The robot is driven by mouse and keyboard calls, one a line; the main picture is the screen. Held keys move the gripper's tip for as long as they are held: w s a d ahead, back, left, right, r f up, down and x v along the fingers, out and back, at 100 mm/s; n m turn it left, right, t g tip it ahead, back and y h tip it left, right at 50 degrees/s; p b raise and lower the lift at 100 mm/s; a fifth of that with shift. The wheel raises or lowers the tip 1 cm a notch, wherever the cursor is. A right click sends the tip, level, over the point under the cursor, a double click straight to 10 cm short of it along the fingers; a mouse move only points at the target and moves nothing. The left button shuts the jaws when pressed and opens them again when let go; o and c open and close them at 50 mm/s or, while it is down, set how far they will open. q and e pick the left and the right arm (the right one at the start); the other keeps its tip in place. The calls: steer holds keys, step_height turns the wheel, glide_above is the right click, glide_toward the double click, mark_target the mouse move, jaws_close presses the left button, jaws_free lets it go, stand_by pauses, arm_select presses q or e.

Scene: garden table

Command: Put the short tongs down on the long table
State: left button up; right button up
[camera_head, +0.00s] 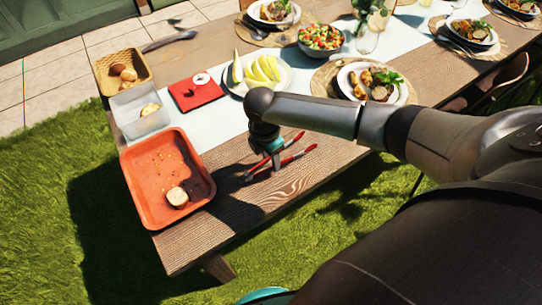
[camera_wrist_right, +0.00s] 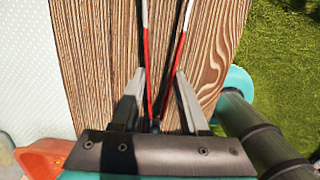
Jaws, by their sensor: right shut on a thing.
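The short tongs (camera_head: 297,155), with red and silver arms, are in my right gripper (camera_head: 276,165) over the bare wood at the front of the long table (camera_head: 230,215). In the wrist view my right gripper (camera_wrist_right: 160,105) is shut on the tongs (camera_wrist_right: 148,50) near their joined end, and their two arms spread away from me. The wood grain of the table (camera_wrist_right: 95,60) is close below them. I cannot tell whether the tongs touch the wood. My left gripper is not in view.
An orange tray (camera_head: 140,190) with a piece of bread (camera_head: 177,196) is left of the tongs. A clear container (camera_head: 135,122), a red board (camera_head: 190,97) and a plate of melon slices (camera_head: 282,85) stand behind. Bare wood lies along the front edge.

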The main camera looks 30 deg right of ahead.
steer(key=shift+f, duration=0.65)
steer(key=o, duration=0.7)
steer(key=shift+r, duration=0.1)
steer(key=r+p, duration=0.1)
steer(key=r, duration=0.4)
steer(key=a+r+p, duration=0.1)
steer(key=r, duration=0.4)
steer(key=r+p, duration=0.2)
steer(key=r, duration=0.3)
steer(key=shift+s+a, duration=0.1)
steer(key=shift+a, duration=0.25)
